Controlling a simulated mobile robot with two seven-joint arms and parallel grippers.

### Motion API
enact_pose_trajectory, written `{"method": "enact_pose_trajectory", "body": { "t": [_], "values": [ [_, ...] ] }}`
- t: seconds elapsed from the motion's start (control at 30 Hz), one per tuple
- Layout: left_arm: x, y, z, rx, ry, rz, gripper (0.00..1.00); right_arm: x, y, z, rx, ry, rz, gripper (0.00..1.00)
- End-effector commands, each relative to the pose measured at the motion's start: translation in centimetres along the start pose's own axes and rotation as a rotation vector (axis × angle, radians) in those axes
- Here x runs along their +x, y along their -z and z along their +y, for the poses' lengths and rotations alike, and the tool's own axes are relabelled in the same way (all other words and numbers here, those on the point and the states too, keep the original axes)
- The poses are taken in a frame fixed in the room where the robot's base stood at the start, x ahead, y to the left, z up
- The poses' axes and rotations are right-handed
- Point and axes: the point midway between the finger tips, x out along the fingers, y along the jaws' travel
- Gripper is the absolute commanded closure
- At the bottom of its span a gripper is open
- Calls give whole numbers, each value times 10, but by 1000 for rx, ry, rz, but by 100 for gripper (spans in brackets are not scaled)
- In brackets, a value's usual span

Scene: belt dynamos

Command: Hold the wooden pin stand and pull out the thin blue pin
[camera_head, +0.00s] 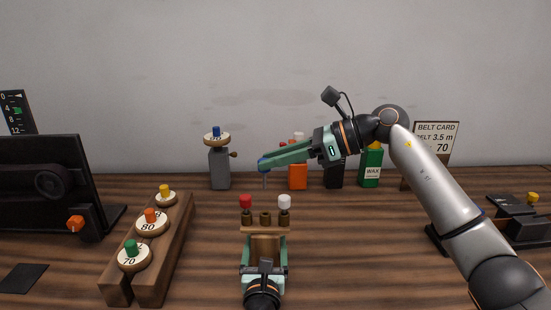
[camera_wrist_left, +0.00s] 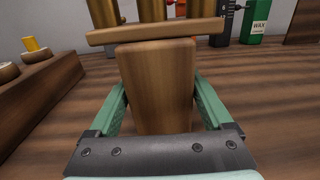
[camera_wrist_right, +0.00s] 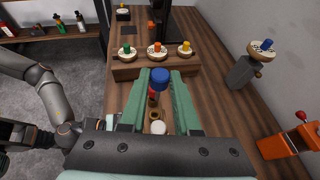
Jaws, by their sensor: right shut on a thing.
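The wooden pin stand (camera_head: 265,249) is at the front middle of the table, with a red-topped pin (camera_head: 246,202) and a white-topped pin (camera_head: 285,203) in its outer sockets. Its middle socket (camera_head: 265,218) is empty. My left gripper (camera_wrist_left: 160,105) has its fingers against both sides of the stand's block (camera_wrist_left: 157,80). My right gripper (camera_head: 264,163) is shut on the thin blue pin (camera_wrist_right: 160,78). The pin's grey shaft hangs upright above the middle socket, clear of it. The blue head is partly hidden by the fingers in the head view.
A wooden rack (camera_head: 153,282) with several numbered, knobbed discs stands left. A grey post (camera_head: 219,169) with a blue-knobbed disc, an orange block (camera_head: 297,177) and a green wax bottle (camera_head: 371,167) stand at the back. A dark machine (camera_head: 45,178) is far left.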

Motion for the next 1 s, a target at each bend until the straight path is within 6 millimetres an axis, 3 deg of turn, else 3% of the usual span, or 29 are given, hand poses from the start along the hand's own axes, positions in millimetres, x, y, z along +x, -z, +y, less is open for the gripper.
{"method": "enact_pose_trajectory", "body": {
  "t": [0.13, 0.47, 0.67, 1.0],
  "values": [
    [0, -2, 0, -1, 0, -3, 0, 0, 0, 0, 0, 0, 0, 100],
    [-5, -3, -1, -3, 2, -5, 0, 0, 0, 0, 0, 0, 0, 100],
    [-34, -2, 0, -4, 2, -3, 0, 0, 0, 0, 0, 0, 0, 100],
    [-100, -1, 0, -3, 2, -2, 0, 0, 0, 0, 0, 0, 0, 100]
  ]
}}
